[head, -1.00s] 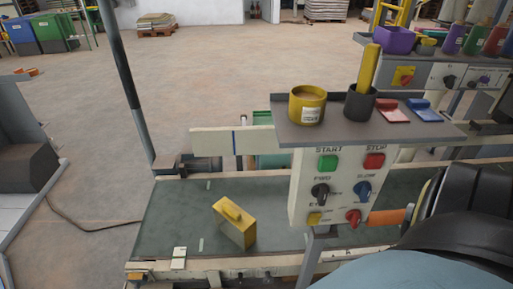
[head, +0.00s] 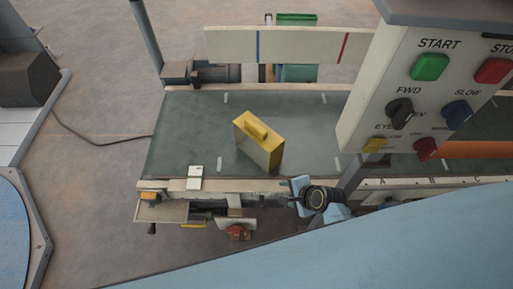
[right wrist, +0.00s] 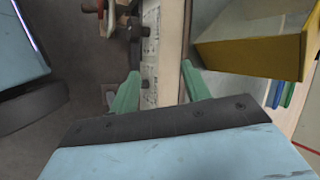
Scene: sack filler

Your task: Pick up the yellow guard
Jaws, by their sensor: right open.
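The yellow guard (head: 258,134) stands on the dark green belt, a yellow box-like piece with a handle on top and a greyish front face. It also shows at the upper right of the right wrist view (right wrist: 298,58), partly cut off. My right gripper (head: 300,190) is at the front edge of the conveyor, to the right of the guard and nearer to me, apart from it. In the right wrist view its two green fingers (right wrist: 160,88) are spread, over the pale conveyor rail, with nothing between them. My left gripper is not in view.
The control box (head: 425,85) with its buttons and knobs hangs over the belt (head: 195,125) at the right. A pale board (head: 300,46) runs along the back. A small white card (head: 195,176) is at the front left edge. The belt left of the guard is clear.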

